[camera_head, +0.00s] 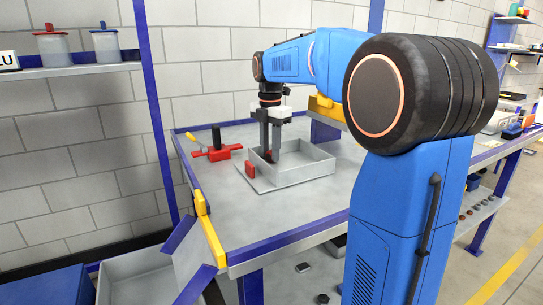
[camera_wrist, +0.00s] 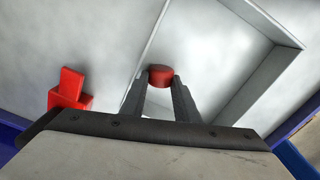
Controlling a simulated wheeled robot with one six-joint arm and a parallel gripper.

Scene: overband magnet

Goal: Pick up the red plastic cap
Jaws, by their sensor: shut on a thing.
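The red plastic cap (camera_wrist: 160,75) is a small round red piece between my fingertips in the wrist view. My gripper (camera_wrist: 160,84) is shut on it, with one finger on each side. In the head view my gripper (camera_head: 270,152) points down inside the grey open tray (camera_head: 305,178) on the workbench, near its left side. The cap cannot be made out clearly there. The tray's wall also shows in the wrist view (camera_wrist: 262,88). I cannot tell whether the cap touches the surface below.
The bench's front left is clear. A shelf (camera_head: 70,70) with lidded containers hangs at left.

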